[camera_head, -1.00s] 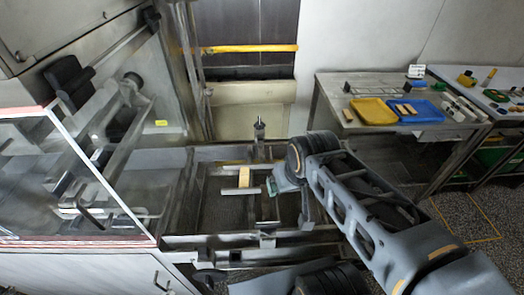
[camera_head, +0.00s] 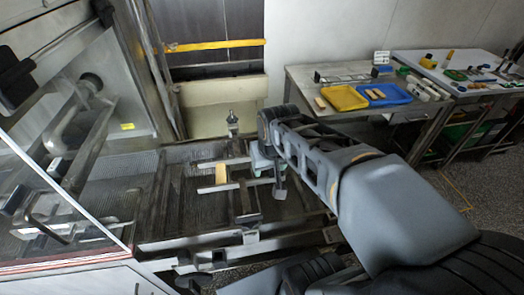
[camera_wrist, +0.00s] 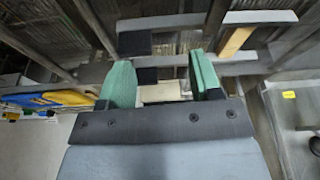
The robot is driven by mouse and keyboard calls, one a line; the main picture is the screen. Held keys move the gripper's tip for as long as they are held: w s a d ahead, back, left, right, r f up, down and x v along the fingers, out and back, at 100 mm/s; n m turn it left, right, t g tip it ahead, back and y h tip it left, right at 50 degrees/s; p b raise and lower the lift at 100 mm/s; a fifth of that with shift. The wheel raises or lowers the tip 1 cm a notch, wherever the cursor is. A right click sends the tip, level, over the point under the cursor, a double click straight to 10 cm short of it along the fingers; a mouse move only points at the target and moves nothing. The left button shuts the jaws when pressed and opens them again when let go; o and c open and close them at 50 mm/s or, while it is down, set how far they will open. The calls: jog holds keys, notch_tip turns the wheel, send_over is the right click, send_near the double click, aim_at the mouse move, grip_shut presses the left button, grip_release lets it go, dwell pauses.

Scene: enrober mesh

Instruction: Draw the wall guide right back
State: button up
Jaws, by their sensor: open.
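Two flat grey guide bars lie across the mesh bed (camera_head: 185,210). The far one, on the wall side and probably the wall guide (camera_head: 208,164), also shows in the wrist view (camera_wrist: 175,60). The nearer bar (camera_head: 212,189) shows at the top there (camera_wrist: 262,17). A tan block (camera_head: 221,173) stands between the bars, also in the wrist view (camera_wrist: 236,41). My gripper (camera_head: 265,163) is open at the right ends of the bars. In the wrist view its green fingers (camera_wrist: 162,80) are apart, with a pale piece visible between them; contact with the guide cannot be told.
A dark upright post (camera_head: 232,122) stands behind the bed. A clear-sided machine housing (camera_head: 60,170) bounds the left. A side table at the right carries a yellow tray (camera_head: 344,97) and a blue tray (camera_head: 388,94). A frame rail (camera_head: 235,246) runs along the near side.

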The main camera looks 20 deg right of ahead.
jog(key=w+d+m+b, duration=0.1)
jog(key=w+m, duration=0.1)
jog(key=w, duration=0.1)
jog(key=w+d+m+g+b, duration=0.1)
jog(key=w+d+m, duration=0.1)
jog(key=w+m, duration=0.1)
jog(key=w+d+r+m+b, duration=0.1)
jog(key=w+m, duration=0.1)
jog(key=w, duration=0.2)
jog(key=shift+w+d+g+b, duration=0.15)
jog(key=shift+d+g+b, duration=0.05)
jog(key=shift+g+b, duration=0.1)
jog(key=c, duration=0.3)
notch_tip(320, 180, up, 7)
jog(key=w+d+m+g, duration=0.1)
jog(key=w+d+m, duration=0.15)
jog(key=m, duration=0.65)
jog(key=shift+c, duration=0.2)
jog(key=f+m, duration=0.1)
jog(key=f, duration=0.3)
jog(key=a+f+m+b, duration=0.1)
jog(key=f, duration=0.4)
jog(key=s+f+m+b, duration=0.1)
jog(key=f, duration=0.3)
jog(key=shift+a+f+g, duration=0.15)
jog(key=shift+f+g, duration=0.15)
jog(key=shift+f, duration=0.05)
grip_shut()
